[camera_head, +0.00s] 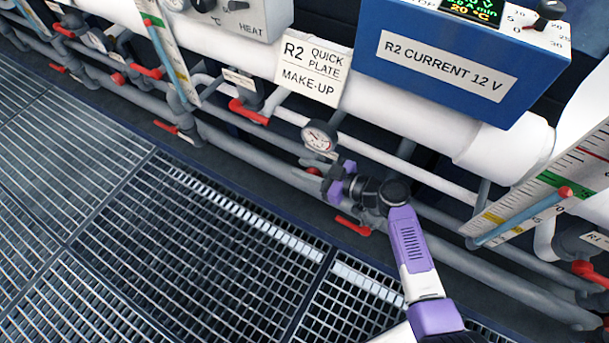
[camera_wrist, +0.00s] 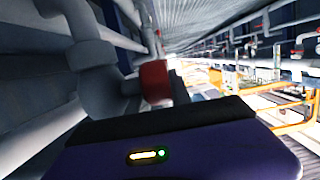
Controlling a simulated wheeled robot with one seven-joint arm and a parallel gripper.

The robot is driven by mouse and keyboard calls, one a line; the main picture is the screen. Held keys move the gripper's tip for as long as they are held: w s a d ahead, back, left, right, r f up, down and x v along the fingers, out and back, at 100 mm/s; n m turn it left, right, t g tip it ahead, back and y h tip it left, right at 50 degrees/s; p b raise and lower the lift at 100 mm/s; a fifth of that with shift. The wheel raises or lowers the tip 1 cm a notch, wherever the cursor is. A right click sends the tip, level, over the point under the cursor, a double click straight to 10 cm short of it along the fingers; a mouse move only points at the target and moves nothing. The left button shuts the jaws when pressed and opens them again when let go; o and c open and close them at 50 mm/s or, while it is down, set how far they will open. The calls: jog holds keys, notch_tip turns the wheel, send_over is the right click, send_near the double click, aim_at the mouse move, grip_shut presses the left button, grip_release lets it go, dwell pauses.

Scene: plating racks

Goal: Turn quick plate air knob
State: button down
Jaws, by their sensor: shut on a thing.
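The pressure gauge (camera_head: 319,136) sits under the white sign (camera_head: 311,68) reading "R2 QUICK PLATE MAKE-UP". Just below the gauge, a small red knob (camera_head: 314,171) on the pipework shows beside my gripper and is partly hidden by it. My gripper (camera_head: 335,180), purple and dark, is at this knob, with its jaws shut on it. The exact contact is hidden by the fingers. In the wrist view a red part (camera_wrist: 155,82) on a grey pipe fitting shows just beyond the dark edge of my gripper.
A red lever (camera_head: 353,226) lies just below my gripper, and another red lever (camera_head: 249,112) is up to the left. Grey pipes (camera_head: 240,146) run along the rack. A blue box (camera_head: 455,65) labelled "R2 CURRENT 12 V" is at upper right. Floor grating (camera_head: 190,240) is clear.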

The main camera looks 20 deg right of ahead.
jog(key=shift+s+d+f+t+y+b, duration=0.15)
jog(key=shift+t+y+b, duration=0.45)
jog(key=shift+b, duration=2.5)
jog(key=shift+s+t+y+b, duration=0.1)
jog(key=shift+t+y+b, duration=0.5)
jog(key=shift+b, duration=2.45)
jog(key=t+b, duration=0.1)
jog(key=b, duration=0.1)
jog(key=shift+r+b, duration=0.25)
jog(key=shift+b, duration=0.05)
jog(key=shift+s+r+b, duration=0.1)
jog(key=shift+r+b, duration=0.2)
jog(key=shift+b, duration=0.25)
jog(key=c, duration=1.4)
grip_release()
jog(key=shift+c, duration=0.2)
jog(key=p+v, duration=0.1)
jog(key=v, duration=0.7)
jog(key=shift+p, duration=0.3)
jog(key=shift+f, duration=0.15)
